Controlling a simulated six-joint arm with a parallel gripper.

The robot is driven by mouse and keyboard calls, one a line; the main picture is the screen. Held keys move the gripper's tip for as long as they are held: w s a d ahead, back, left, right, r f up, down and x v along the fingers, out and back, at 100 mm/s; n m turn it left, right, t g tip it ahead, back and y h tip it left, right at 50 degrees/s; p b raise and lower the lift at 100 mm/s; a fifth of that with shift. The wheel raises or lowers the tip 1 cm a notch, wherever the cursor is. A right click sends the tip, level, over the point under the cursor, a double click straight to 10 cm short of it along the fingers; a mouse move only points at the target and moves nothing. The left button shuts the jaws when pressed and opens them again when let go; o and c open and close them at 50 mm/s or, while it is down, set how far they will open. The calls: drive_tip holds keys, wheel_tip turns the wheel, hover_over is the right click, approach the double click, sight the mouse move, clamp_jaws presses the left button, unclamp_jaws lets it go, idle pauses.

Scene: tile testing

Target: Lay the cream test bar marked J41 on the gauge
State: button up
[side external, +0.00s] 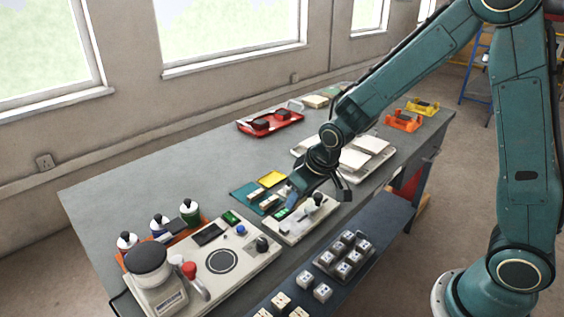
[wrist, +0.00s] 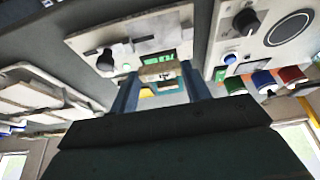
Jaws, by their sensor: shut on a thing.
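My gripper (wrist: 160,84) is shut on a cream bar (wrist: 158,72), which spans between its two blue fingers in the wrist view. Marks on the bar are too small to read, so I cannot confirm J41. In the side view my gripper (side external: 290,196) is low, by the left end of the pale gauge (side external: 305,226). The gauge has a green display and a dark-topped post; it also shows in the wrist view (wrist: 88,41). The held bar appears in front of the gauge there; I cannot tell whether they touch.
A teal mat (side external: 244,194) with small bars and a yellow tray (side external: 271,179) lie behind the gauge. A pale machine (side external: 240,270) with a round plate stands at left. Several grey blocks (side external: 344,254) sit in front.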

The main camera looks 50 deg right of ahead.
sight(296, 222)
drive_tip(key=shift+f, duration=2.8)
drive_tip(key=shift+f, duration=0.25)
drive_tip(key=o, duration=1)
drive_tip(key=shift+c, duration=1.2)
drive_tip(key=shift+r, duration=0.15)
drive_tip(key=shift+r, duration=0.65)
drive_tip(key=shift+o, duration=1)
drive_tip(key=shift+r, duration=2.15)
